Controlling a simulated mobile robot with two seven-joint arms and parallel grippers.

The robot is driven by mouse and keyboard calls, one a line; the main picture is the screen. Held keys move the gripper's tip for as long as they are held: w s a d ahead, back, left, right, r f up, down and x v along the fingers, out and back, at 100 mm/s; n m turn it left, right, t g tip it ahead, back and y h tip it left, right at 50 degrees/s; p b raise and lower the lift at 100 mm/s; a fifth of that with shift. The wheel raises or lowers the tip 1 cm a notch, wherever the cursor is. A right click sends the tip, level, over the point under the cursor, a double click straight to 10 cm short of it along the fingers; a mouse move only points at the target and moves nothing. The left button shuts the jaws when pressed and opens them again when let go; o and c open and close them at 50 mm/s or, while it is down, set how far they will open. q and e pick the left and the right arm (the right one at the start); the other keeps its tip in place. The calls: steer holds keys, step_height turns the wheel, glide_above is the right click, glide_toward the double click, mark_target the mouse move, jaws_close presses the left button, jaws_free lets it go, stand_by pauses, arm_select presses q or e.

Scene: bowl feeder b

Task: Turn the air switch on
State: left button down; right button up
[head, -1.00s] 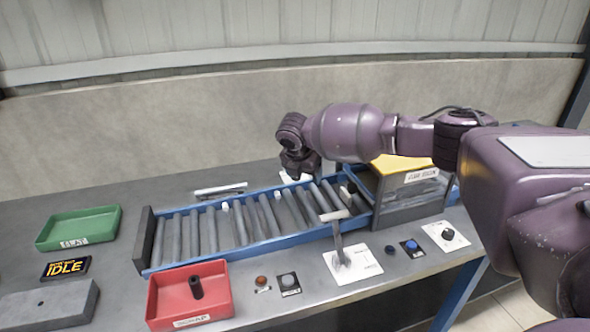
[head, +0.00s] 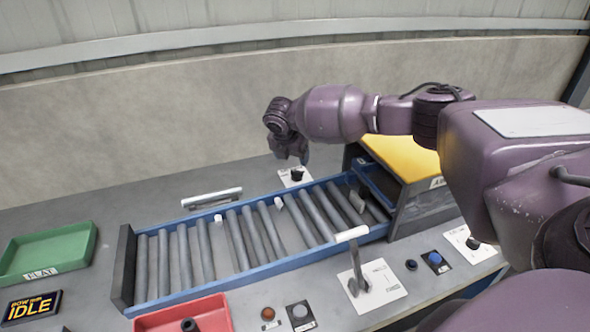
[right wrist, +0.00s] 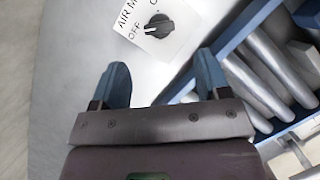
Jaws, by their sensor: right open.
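The air switch (head: 297,175) is a black rotary knob on a white plate behind the roller conveyor. In the right wrist view the knob (right wrist: 158,26) shows near the top, beside lettering that reads "AIR M…" and "OFF". Its bar seems to lie toward the OFF side, but its pointer is too small to be sure. My right gripper (head: 291,153) is just above and beside the switch in the head view. In the right wrist view its two blue fingers (right wrist: 162,75) are spread and empty, and the knob lies beyond the tips, apart from them. My left gripper is out of view.
The roller conveyor's blue rail (head: 190,213) runs close beside the switch. A yellow-topped housing (head: 400,157) stands to the right. A lever (head: 355,265) and several knobs are in front. A green tray (head: 85,250) and red tray (head: 215,312) are at left.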

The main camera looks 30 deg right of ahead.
mark_target(297, 171)
steer(key=b+x, duration=0.1)
steer(key=x, duration=0.5)
steer(key=shift+w+d+f, duration=0.1)
steer(key=shift+f, duration=0.3)
steer(key=shift+w+d+f, duration=0.1)
steer(key=shift+d+f, duration=0.05)
steer(key=shift+f, duration=0.2)
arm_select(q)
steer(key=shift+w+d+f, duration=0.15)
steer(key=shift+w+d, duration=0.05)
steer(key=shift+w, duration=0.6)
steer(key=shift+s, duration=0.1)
arm_select(e)
steer(key=shift+c, duration=0.5)
steer(key=c, duration=0.8)
steer(key=shift+c, duration=0.2)
